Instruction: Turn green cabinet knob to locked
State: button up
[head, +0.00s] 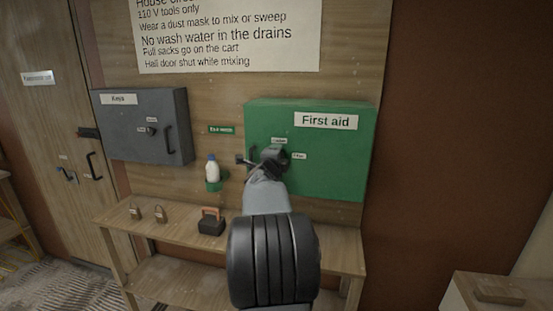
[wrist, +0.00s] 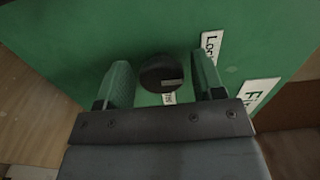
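The green cabinet (head: 335,178) marked "First aid" hangs on the wooden board, its door shut. My gripper (head: 268,160) is at its left part and hides the knob in the head view. In the wrist view the round black knob (wrist: 158,70) sits between the two fingers of my gripper (wrist: 163,76), with a gap on each side. A pale mark on the knob lies toward its lower right. A label (wrist: 210,46) starting "Loc" is up and right of the knob. A smaller label (wrist: 168,98) is just below it.
A grey "Keys" cabinet (head: 140,135) hangs at left. A white bottle (head: 212,168) stands in a green holder between the cabinets.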

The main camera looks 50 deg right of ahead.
jog(key=shift+o, duration=0.2)
jog(key=b+v, duration=0.1)
jog(key=v, duration=1.3)
jog(key=shift+b, duration=0.3)
jog(key=shift+d, duration=0.1)
jog(key=w+a+f+n+t+y, duration=0.1)
jog(key=w+a+f+n+y, duration=0.2)
jog(key=a+f+n+y, duration=0.55)
jog(key=w+a+f+n+t+y, duration=0.2)
jog(key=a+f+n+y, duration=0.3)
jog(key=a+n, duration=0.5)
jog(key=s+a+f+n+g+y, duration=0.1)
jog(key=s+a+f+n+g, duration=0.2)
jog(key=s+a+n, duration=0.2)
jog(key=s+a+f+n+g+y, duration=0.2)
jog(key=s+a+f+n+g, duration=0.1)
jog(key=a+n, duration=0.4)
jog(key=shift+s+a+f+n, duration=0.35)
jog(key=shift+s+a+f, duration=0.45)
jog(key=shift+s+a, duration=0.65)
jog(key=shift+w+a, duration=0.25)
